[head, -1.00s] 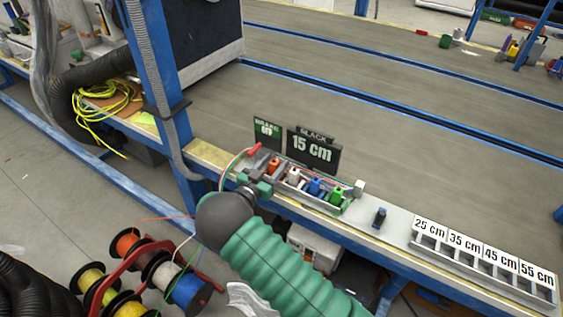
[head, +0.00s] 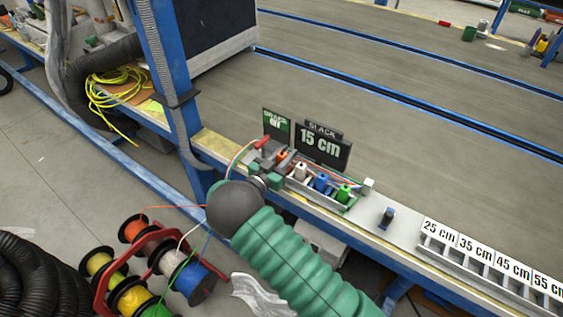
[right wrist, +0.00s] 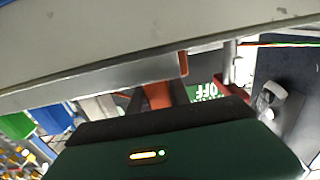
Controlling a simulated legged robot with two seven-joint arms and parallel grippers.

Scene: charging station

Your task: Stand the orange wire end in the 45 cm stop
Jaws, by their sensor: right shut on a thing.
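The orange wire end (head: 282,156) is at the left end of a row of coloured ends in a holder on the bench edge. My right gripper (head: 273,169) is at that left end, shut on the orange end. In the right wrist view the orange end (right wrist: 157,95) shows between the dark fingers. The 45 cm stop (head: 512,266) is in the labelled rack at the far right, well away from my gripper. My left gripper is out of view.
White (head: 300,172), blue (head: 321,182) and green (head: 344,193) ends stand beside the orange one. A 15 cm sign (head: 322,145) rises behind. A small dark post (head: 387,217) stands between holder and rack. Wire spools (head: 155,275) sit at lower left, below a blue upright (head: 165,90).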

